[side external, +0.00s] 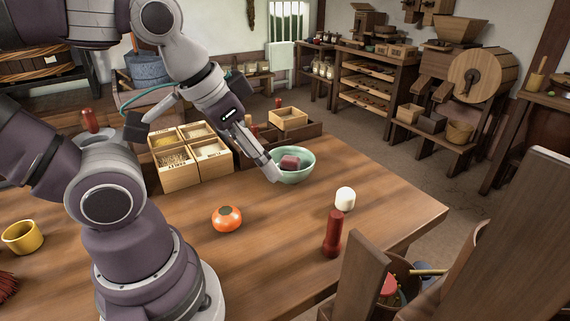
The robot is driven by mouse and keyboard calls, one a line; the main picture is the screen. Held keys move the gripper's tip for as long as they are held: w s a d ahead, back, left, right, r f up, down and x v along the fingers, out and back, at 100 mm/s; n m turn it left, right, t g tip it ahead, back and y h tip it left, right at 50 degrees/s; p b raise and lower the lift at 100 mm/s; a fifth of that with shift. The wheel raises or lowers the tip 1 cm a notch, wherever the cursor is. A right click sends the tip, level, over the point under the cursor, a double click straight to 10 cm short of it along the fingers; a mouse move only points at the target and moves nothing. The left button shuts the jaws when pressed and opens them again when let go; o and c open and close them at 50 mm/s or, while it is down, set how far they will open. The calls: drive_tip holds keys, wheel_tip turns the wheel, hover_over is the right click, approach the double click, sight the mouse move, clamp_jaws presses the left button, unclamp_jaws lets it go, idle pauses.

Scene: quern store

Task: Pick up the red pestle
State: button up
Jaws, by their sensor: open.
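The red pestle (333,233) stands upright on the wooden table (285,240), near its front right part. My gripper (272,170) is open and points down at the left rim of the green bowl (298,174), behind and to the left of the pestle and well apart from it. A dark red block (290,162) sits in the bowl. The fingers are small and partly overlap in this view, and I cannot tell whether they touch the bowl.
A white cylinder (345,198) stands just behind the pestle. An orange persimmon (227,218) lies to its left. A wooden chair-like piece (365,280) stands close at the front right.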

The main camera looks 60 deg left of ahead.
drive_tip(key=m+g, duration=0.6)
drive_tip(key=m, duration=1.5)
hover_over(334, 232)
drive_tip(key=w+a, duration=0.1)
wheel_tip(334, 232, down, 8)
drive_tip(key=shift+w+a+f, duration=0.1)
drive_tip(key=shift+a+f, duration=0.05)
drive_tip(key=shift+f, duration=0.1)
drive_tip(key=f, duration=0.9)
drive_tip(key=shift+d+f, duration=0.2)
drive_tip(key=shift+f, duration=0.2)
drive_tip(key=shift+c, duration=0.3)
clamp_jaws()
